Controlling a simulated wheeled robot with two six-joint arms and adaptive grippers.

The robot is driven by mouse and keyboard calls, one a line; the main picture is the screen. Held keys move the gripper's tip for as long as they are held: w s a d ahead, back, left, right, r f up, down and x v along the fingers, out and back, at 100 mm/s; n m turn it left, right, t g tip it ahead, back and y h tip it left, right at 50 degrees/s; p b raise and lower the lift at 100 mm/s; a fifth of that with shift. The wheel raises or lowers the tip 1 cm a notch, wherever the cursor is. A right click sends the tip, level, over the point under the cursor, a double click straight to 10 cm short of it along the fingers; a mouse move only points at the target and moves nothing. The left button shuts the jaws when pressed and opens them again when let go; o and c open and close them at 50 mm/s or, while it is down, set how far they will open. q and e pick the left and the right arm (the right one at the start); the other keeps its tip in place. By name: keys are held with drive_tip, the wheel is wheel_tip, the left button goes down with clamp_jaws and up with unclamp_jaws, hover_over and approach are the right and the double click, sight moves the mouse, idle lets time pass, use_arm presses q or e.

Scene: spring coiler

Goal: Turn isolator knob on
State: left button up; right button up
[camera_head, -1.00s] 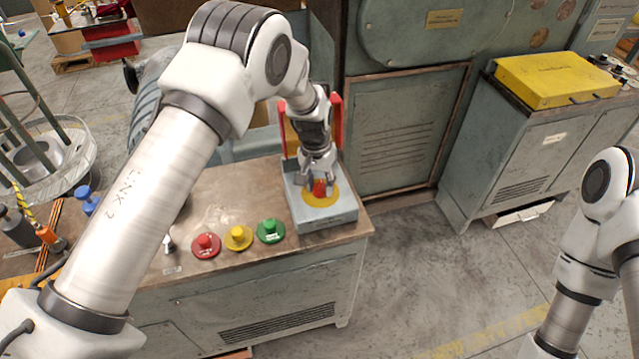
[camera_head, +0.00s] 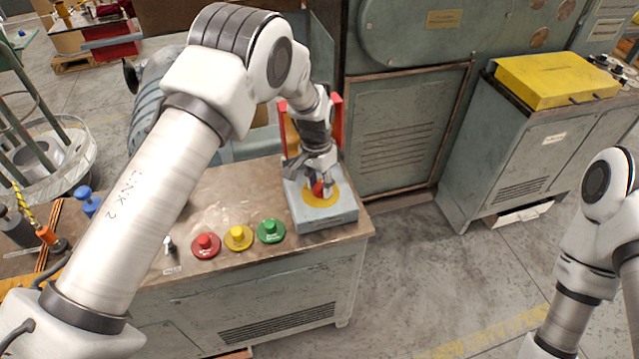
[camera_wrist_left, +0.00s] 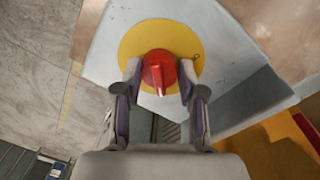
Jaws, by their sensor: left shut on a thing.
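The isolator knob (camera_head: 318,189) is red and sits on a round yellow plate (camera_head: 331,197) on top of a grey box (camera_head: 325,217) at the cabinet's right end. In the left wrist view the red knob (camera_wrist_left: 158,72) shows between my two fingers, in the middle of the yellow disc (camera_wrist_left: 160,38). My left gripper (camera_head: 317,186) comes down over the knob from above and is shut on it. In the left wrist view its fingertips (camera_wrist_left: 159,75) lie on both sides of the knob. My right gripper is out of view; only part of my right arm shows at the right edge.
Red (camera_head: 206,245), yellow (camera_head: 238,237) and green (camera_head: 270,231) push buttons stand on the cabinet top left of the box. A small toggle switch (camera_head: 169,244) is further left. A red upright frame (camera_head: 336,122) stands just behind the box. The floor to the right is clear.

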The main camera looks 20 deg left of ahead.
sight(318, 185)
use_arm(q)
drive_tip(key=o, duration=1.1)
drive_tip(key=shift+s+f, duration=0.1)
drive_tip(key=shift+f, duration=0.1)
drive_tip(key=shift+o, duration=0.2)
drive_tip(key=shift+w, duration=0.2)
wheel_tip(318, 185, up, 12)
drive_tip(key=shift+w+a, duration=0.15)
drive_tip(key=shift+a, duration=0.2)
drive_tip(key=shift+f, duration=0.1)
